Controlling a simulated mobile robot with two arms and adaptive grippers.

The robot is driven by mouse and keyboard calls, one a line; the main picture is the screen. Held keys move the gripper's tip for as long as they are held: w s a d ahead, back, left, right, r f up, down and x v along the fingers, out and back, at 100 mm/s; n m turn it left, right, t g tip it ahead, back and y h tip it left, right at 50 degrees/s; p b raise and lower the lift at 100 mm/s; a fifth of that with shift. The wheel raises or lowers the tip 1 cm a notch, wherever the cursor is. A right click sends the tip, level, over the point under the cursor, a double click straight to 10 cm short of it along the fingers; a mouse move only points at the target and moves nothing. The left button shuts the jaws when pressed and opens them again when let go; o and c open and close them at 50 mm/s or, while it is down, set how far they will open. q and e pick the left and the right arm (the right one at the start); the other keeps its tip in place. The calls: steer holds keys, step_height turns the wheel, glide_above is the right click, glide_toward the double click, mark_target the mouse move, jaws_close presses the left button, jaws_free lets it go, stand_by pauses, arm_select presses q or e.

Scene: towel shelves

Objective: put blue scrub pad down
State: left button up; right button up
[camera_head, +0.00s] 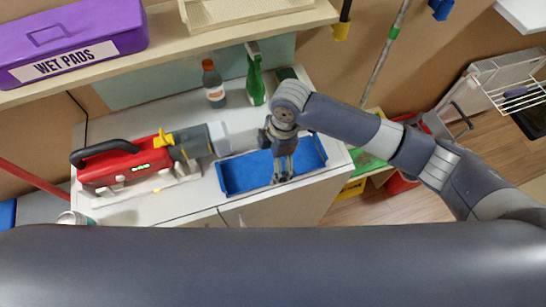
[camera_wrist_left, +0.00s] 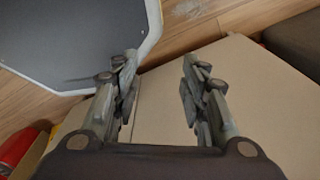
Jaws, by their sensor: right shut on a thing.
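My right gripper (camera_head: 283,176) points down over the right half of a shallow blue tray (camera_head: 232,188) on the white counter. Its fingers are close together, shut on the blue scrub pad, whose outline I cannot tell apart from the blue of the tray. I cannot tell whether the pad touches the tray floor. My left gripper (camera_wrist_left: 160,64) is open and empty in the left wrist view, above a plain beige surface. It is not seen in the head view.
A red and grey machine (camera_head: 115,165) stands left of the tray. An orange-capped bottle (camera_head: 214,88) and a green spray bottle (camera_head: 255,80) stand behind. A purple WET PADS box (camera_head: 75,35) sits on the upper shelf (camera_head: 190,45). Some counter around the tray is clear.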

steer(key=o, duration=0.8)
steer(key=shift+o, duration=0.2)
arm_select(q)
steer(key=shift+w+d, duration=0.1)
steer(key=shift+w, duration=0.5)
arm_select(e)
steer(key=shift+d+r, duration=0.1)
steer(key=shift+r, duration=0.4)
arm_select(q)
steer(key=shift+s+f+b, duration=0.35)
steer(key=shift+f+b, duration=0.45)
arm_select(e)
step_height(320, 180, up, 11)
steer(key=d, duration=0.1)
steer(key=shift+w+d, duration=0.25)
steer(key=shift+d, duration=0.05)
